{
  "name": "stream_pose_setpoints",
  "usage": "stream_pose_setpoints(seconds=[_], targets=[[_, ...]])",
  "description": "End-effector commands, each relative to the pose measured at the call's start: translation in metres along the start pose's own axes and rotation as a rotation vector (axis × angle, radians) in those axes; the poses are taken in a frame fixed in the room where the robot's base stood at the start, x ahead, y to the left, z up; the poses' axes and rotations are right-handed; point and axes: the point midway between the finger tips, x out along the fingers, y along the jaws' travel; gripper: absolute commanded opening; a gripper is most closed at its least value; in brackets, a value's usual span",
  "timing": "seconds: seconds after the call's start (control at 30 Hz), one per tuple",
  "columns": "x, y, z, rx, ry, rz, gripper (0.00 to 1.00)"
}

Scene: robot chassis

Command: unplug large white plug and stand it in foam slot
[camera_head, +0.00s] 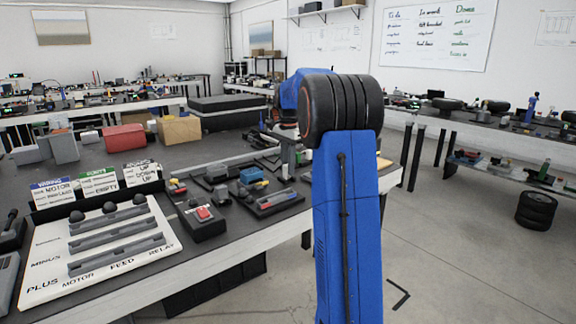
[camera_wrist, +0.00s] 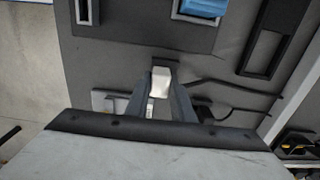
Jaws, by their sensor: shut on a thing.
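In the wrist view, my gripper (camera_wrist: 160,94) is shut on the large white plug (camera_wrist: 160,80), which shows as a pale block between the two fingertips. The dark grey surface lies beneath it. I cannot tell whether the plug's lower end is in a socket or clear of it. In the head view my blue arm hides the plug and most of the gripper. A dark piece with a long recessed slot (camera_wrist: 264,35) lies at the upper right of the wrist view; I cannot tell whether it is the foam.
A pale block (camera_wrist: 109,101) and dark cables (camera_wrist: 232,88) lie beside the fingers. On the bench stand a red-button box (camera_head: 203,216) and a white labelled panel (camera_head: 100,245).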

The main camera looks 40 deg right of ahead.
Motion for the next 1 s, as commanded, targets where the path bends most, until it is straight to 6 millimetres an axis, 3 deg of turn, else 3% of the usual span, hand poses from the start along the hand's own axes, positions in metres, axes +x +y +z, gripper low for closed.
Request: stream_pose_setpoints(seconds=[0.37, 0.4, 0.5, 0.83, 1.0], targets=[[0.008, 0.000, 0.000, 0.000, 0.000, 0.000, 0.00], [0.008, 0.000, 0.000, 0.000, 0.000, 0.000, 0.26], [0.008, 0.000, 0.000, 0.000, 0.000, 0.000, 0.43], [0.005, 0.000, 0.000, 0.000, 0.000, 0.000, 0.43], [-0.013, -0.001, 0.000, 0.000, 0.001, -0.002, 0.43]])
